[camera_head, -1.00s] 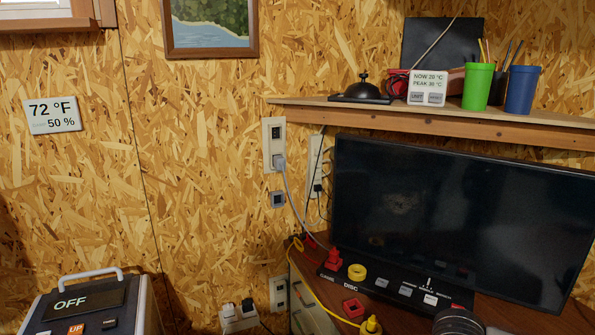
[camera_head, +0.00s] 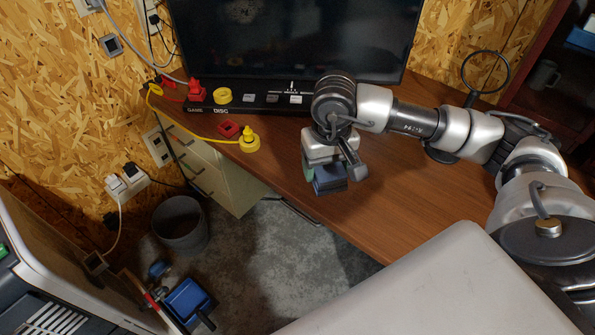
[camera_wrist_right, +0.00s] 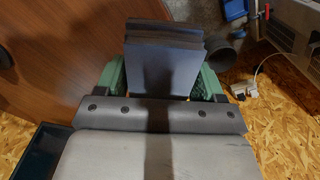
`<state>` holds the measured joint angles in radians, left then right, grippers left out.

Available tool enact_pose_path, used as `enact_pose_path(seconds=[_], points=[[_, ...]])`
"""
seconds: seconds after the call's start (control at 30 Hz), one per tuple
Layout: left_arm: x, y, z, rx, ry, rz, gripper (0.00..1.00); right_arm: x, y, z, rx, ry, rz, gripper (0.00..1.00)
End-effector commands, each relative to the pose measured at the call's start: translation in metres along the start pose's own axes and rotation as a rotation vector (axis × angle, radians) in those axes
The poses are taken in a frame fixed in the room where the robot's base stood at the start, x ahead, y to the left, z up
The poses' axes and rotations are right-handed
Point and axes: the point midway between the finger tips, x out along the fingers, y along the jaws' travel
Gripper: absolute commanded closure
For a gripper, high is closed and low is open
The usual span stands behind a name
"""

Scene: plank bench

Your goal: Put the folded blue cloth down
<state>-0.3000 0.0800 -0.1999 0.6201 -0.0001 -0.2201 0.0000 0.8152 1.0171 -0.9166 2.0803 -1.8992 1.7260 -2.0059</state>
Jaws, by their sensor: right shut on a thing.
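The folded blue cloth (camera_head: 330,181) is a small dark-blue block in the head view, held below my right wrist near the desk's front edge. My right gripper (camera_head: 322,172) has its jaws shut on it. In the right wrist view the layered cloth (camera_wrist_right: 163,70) sits between the green fingers of the same gripper (camera_wrist_right: 162,88). The desk (camera_head: 400,215) has a brown wooden top, part of it bare around the gripper. Whether the cloth touches the desk is not clear. My left gripper is not in view.
A monitor (camera_head: 290,40) stands at the back, with a black control strip (camera_head: 268,101) before it. A yellow plug-like piece (camera_head: 249,142) and a red piece (camera_head: 229,129) lie left on the desk. A grey bin (camera_head: 182,228) and a blue item (camera_head: 188,298) are on the floor.

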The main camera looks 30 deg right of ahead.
Motion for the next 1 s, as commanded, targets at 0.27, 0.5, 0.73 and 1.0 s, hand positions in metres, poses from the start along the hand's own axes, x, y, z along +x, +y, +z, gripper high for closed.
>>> enact_pose_path(seconds=[0.27, 0.5, 0.73, 1.0], points=[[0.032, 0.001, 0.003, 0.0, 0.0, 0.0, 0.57, 0.019, 0.06, -0.029, 0.154, 0.002, 0.006, 0.5], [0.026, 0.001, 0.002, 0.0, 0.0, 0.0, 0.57, 0.034, 0.042, -0.054, 0.167, 0.0, 0.002, 0.5], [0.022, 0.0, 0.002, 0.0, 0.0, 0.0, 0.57, 0.066, 0.005, -0.092, 0.168, 0.0, 0.002, 0.5], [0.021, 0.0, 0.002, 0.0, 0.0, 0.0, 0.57, 0.085, -0.015, -0.114, 0.168, 0.003, 0.006, 0.5]])
